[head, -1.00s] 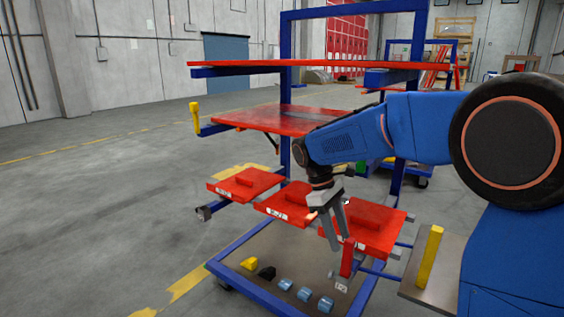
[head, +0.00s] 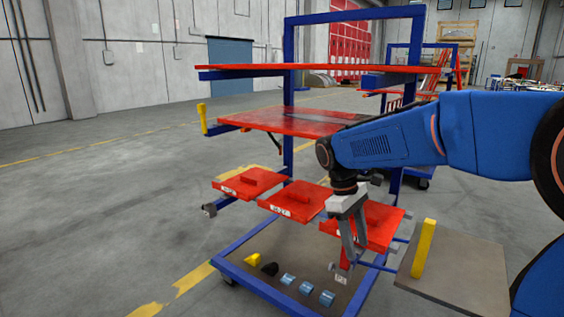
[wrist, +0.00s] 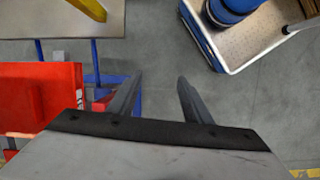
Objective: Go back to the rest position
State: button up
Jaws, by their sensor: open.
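My gripper (head: 353,247) hangs pointing down at the end of the blue arm, in front of the right-hand red tray (head: 380,222) of the cart. Its two grey fingers are apart with nothing between them; in the wrist view my gripper (wrist: 158,95) also shows spread fingers over the grey floor. I cannot tell from the head view whether the fingers touch the tray.
The blue-framed cart (head: 240,287) holds red shelves above and several small parts on its lower board. A yellow post (head: 424,248) stands on a grey plate (head: 460,275) at right. A white-topped cart (wrist: 265,35) shows in the wrist view. Floor at left is clear.

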jog(key=s+d+f+m+t+y, duration=0.1)
jog(key=s+d+m+t, duration=0.2)
jog(key=s, duration=0.9)
jog(key=s+d+f+m+t+y, duration=0.1)
jog(key=s+d+m+t, duration=0.2)
jog(key=s+d+m, duration=0.3)
jog(key=s, duration=0.5)
jog(key=shift+s+d+f+t+y, duration=0.2)
jog(key=shift+s+f+t+y, duration=0.1)
jog(key=shift+s+y, duration=0.1)
jog(key=shift+w, duration=0.2)
